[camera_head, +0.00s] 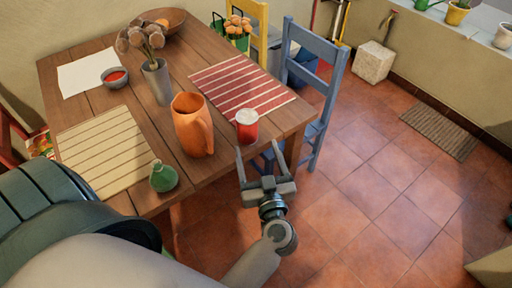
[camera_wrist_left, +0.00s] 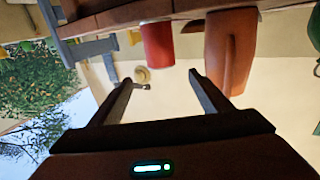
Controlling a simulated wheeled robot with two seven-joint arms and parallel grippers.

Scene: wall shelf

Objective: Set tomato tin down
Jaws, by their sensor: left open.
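The red tomato tin (camera_head: 247,129) with a pale top stands upright on the wooden table, by the table's near edge and the near corner of the red striped mat. My left gripper (camera_head: 259,149) is open and empty, just off the table edge on the near side of the tin, apart from it. In the left wrist view, which is upside down, the tin (camera_wrist_left: 157,45) shows beyond the spread fingertips (camera_wrist_left: 160,77), with clear space between. My right gripper is not in view.
An orange pitcher (camera_head: 190,125) stands left of the tin, and a green flask (camera_head: 162,178) sits by the table's near edge. A vase (camera_head: 157,83) with dried flowers is behind. The red striped mat (camera_head: 240,88) is mostly bare. A blue chair (camera_head: 320,90) stands right of the table.

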